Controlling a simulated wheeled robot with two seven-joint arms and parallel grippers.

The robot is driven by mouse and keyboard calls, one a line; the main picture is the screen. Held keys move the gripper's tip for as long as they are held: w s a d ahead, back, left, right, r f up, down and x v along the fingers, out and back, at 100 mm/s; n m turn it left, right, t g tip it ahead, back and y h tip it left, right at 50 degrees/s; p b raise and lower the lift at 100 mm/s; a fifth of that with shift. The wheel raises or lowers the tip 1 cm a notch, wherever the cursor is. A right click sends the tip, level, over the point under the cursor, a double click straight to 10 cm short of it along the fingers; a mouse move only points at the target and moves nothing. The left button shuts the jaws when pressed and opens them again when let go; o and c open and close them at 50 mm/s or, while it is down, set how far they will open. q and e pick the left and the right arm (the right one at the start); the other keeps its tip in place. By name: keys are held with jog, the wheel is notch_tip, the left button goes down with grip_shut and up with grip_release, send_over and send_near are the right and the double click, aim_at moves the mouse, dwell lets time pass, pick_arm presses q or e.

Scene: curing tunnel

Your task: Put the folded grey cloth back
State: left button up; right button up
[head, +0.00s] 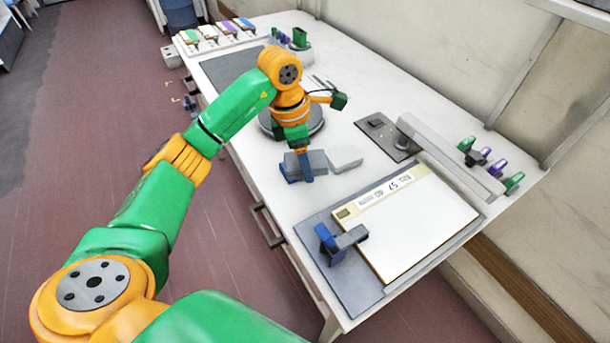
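My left arm reaches over the white bench (375,90), with its orange and green wrist above a dark round plate (316,122). My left gripper (303,155) points down at a darker grey block-like piece with blue parts (316,160). The arm partly covers that piece, and I cannot tell whether the fingers hold it or how far apart they are. A flat pale grey piece (345,158), possibly the folded grey cloth, lies right beside it on the bench. My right gripper is out of view.
A cream board with a label (420,220) lies on a grey mat (342,285) at the near end, with a blue and grey clamp-like piece (350,238) at its edge. A long grey bar (450,158) stands to the right. Bare bench lies between pad and bar.

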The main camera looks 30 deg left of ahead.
pick_arm(q)
jog(key=f, duration=0.5)
jog(key=shift+d+p, duration=0.2)
jog(key=shift+p, duration=0.2)
jog(key=shift+a+f, duration=0.1)
jog(key=shift+a, duration=0.05)
jog(key=shift+f+b, duration=0.6)
jog(key=shift+b, duration=0.05)
jog(key=o, duration=1.5)
jog(key=shift+c, duration=0.2)
jog(key=shift+r, duration=0.15)
